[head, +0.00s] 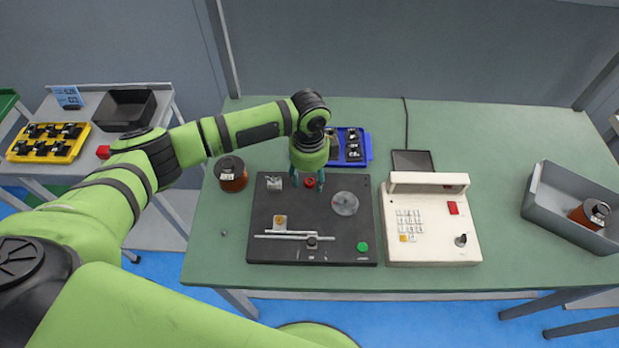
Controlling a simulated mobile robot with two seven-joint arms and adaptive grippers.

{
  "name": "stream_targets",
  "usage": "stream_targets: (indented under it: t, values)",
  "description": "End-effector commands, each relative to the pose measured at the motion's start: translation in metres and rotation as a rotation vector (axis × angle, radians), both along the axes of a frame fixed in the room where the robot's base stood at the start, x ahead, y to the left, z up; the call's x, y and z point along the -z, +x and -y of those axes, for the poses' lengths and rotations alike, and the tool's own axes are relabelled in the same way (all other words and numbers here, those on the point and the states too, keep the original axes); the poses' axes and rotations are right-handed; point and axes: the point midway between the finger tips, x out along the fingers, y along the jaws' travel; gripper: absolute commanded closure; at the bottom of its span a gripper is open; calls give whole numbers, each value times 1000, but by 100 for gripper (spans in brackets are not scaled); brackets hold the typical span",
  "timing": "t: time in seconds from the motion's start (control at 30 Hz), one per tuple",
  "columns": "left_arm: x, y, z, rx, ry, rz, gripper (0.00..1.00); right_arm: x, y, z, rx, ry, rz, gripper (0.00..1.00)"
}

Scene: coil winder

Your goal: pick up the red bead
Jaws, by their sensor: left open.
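A small red bead (310,183) shows on the upper part of the black winder board (268,229), which lies on the green table. My left gripper (308,184) points down over the board with its fingers apart, one on each side of the red bead as seen from here. I cannot tell how high the fingertips are above the board, or whether they touch the bead. My right gripper is not in view.
A copper wire spool (231,174) stands left of the board and a blue tray (364,146) behind it. A white keypad unit (427,218) is to the right. A grey bin (562,213) with a spool stands far right. The front-left tabletop is mostly clear.

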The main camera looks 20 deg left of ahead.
Motion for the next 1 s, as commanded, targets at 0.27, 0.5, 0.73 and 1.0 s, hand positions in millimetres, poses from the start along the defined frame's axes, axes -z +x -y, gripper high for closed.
stream_targets:
  t: [0.27, 0.5, 0.73, 1.0]
  values:
    - [11, 0, 0, 1, 0, 0, 48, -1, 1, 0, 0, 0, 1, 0]
    - [11, 0, 0, 1, 0, 0, 80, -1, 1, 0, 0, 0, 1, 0]
    - [10, 0, 0, 1, 0, 0, 87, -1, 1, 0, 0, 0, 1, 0]
    - [7, 0, 0, 1, -1, 1, 87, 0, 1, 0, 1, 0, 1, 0]
